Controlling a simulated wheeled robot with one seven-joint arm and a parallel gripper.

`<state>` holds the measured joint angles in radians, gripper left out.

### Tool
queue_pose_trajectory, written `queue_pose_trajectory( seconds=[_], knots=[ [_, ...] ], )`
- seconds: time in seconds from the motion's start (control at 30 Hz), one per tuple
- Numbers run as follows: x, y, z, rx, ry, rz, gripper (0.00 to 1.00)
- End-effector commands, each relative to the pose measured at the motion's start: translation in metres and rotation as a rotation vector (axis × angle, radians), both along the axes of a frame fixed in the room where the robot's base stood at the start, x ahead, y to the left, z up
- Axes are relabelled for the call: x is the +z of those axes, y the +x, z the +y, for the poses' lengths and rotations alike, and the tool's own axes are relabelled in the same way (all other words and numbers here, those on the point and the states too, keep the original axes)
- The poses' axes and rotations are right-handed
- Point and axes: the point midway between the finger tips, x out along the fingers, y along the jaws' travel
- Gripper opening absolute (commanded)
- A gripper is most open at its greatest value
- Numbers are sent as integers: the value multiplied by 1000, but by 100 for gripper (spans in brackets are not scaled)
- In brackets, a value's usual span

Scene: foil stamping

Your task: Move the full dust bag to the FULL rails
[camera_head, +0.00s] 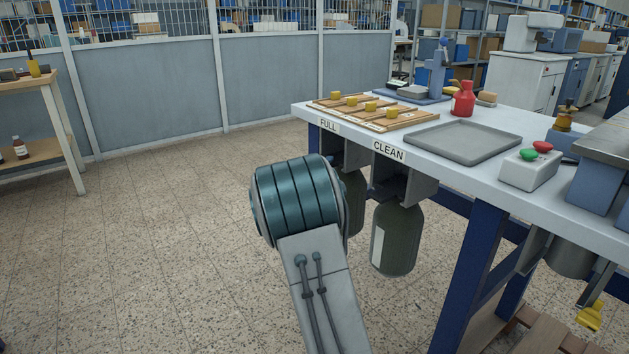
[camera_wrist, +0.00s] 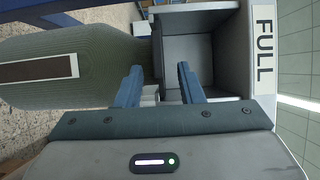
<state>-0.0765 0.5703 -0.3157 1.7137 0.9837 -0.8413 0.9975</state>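The dust bag at the FULL rails is a dark green, ribbed bag with a pale-edged brown strip; it fills the left of the wrist view (camera_wrist: 75,70). Its dark collar is at the mouth of the grey FULL rails bracket (camera_wrist: 200,60), beside the FULL label (camera_wrist: 264,45). In the head view this bag (camera_head: 354,200) hangs under the FULL sign, mostly hidden by my arm. My gripper (camera_wrist: 160,72) has its blue fingers apart in front of the collar and bracket opening. Small pale parts show between them; contact is unclear. The head view hides my gripper.
Another green bag (camera_head: 397,240) hangs under the CLEAN sign (camera_head: 388,151), close right of the FULL bag. The bench (camera_head: 455,165) above carries a wooden rack (camera_head: 375,112), a grey tray (camera_head: 466,143) and a red bottle (camera_head: 463,99).

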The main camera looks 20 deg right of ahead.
Motion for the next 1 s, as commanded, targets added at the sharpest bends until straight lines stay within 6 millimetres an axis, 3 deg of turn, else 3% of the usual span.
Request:
queue_pose_trajectory(
  seconds=[0.3,0.5,1.0],
  knots=[
    [2,-46,56,3,0,0,34],
    [2,-65,78,1,0,-1,34],
    [1,-71,84,-1,-1,-2,34]
  ],
)
